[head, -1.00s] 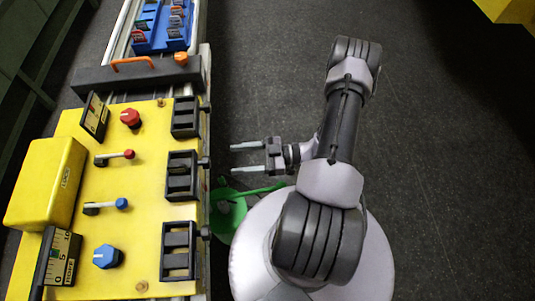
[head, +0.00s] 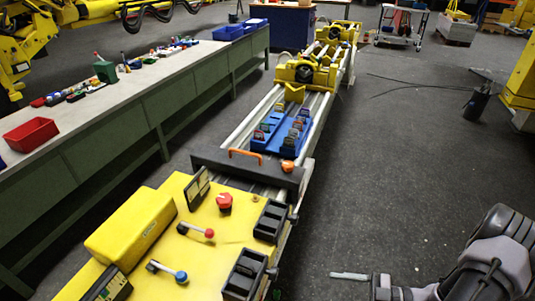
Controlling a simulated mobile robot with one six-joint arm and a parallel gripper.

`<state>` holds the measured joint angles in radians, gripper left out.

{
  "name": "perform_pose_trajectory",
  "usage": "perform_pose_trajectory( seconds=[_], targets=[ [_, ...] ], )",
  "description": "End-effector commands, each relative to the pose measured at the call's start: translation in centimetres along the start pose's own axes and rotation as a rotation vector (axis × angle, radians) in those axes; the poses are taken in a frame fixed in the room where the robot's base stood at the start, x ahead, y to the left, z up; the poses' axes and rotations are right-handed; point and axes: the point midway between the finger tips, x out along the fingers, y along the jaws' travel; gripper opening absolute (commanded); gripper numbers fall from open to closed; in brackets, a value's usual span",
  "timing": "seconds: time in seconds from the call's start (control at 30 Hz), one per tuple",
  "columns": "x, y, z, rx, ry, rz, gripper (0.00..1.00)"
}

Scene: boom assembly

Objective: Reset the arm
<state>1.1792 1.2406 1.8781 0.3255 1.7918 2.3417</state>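My gripper (head: 334,288) is at the bottom of the head view, right of the yellow control panel (head: 240,236), pointing left over the dark floor. One pale finger shows at the upper side of its body, with empty space below it; the other finger is cut off by the frame edge. It looks open and empty. My arm (head: 500,255) is folded at the lower right, touching nothing that I can see.
The panel has a red knob (head: 224,201), levers and black sockets. Behind it stand an orange handle (head: 245,154), a blue tray (head: 263,142) and yellow clamps (head: 308,75) on rails. A long workbench (head: 100,110) runs along the left. The floor right of the rails is mostly clear.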

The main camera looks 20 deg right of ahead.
Motion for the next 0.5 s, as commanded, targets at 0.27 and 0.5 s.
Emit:
perform_pose_trajectory(
  seconds=[0.27, 0.5],
  targets=[
    [6.6, 1.0, -10.2, -1.621, 0.066, -0.918, 0.59],
    [10.8, -3.0, -17.9, 2.302, -0.706, 1.361, 0.59]
  ],
)
